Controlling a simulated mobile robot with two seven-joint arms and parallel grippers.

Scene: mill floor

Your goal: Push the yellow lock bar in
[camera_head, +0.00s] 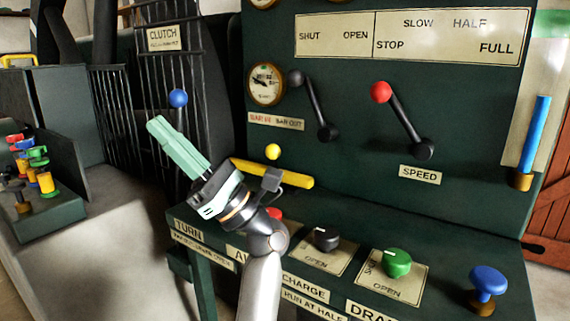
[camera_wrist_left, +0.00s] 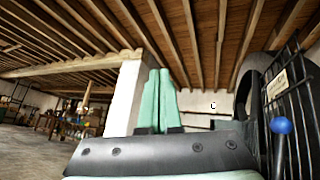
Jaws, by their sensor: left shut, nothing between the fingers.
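The yellow lock bar (camera_head: 298,180) lies along the dark green panel in the head view, tilted slightly down to the right, with a yellow ball knob (camera_head: 272,152) just above it. My left gripper (camera_head: 160,127) is in front of the bar's left part and hides some of it. Its pale green fingers are shut and empty, pointing up and left, away from the bar. In the left wrist view the shut fingers (camera_wrist_left: 160,85) point toward the ceiling beams, and the bar is not seen there. I cannot tell whether the wrist touches the bar. My right gripper is not in view.
Above the bar are a gauge (camera_head: 266,84), a black-knobbed lever (camera_head: 314,105) and a red-knobbed speed lever (camera_head: 402,120). Below are a black knob (camera_head: 327,239), green knob (camera_head: 397,262) and blue knob (camera_head: 488,282). A blue-knobbed clutch lever (camera_head: 178,98) stands near my fingertips.

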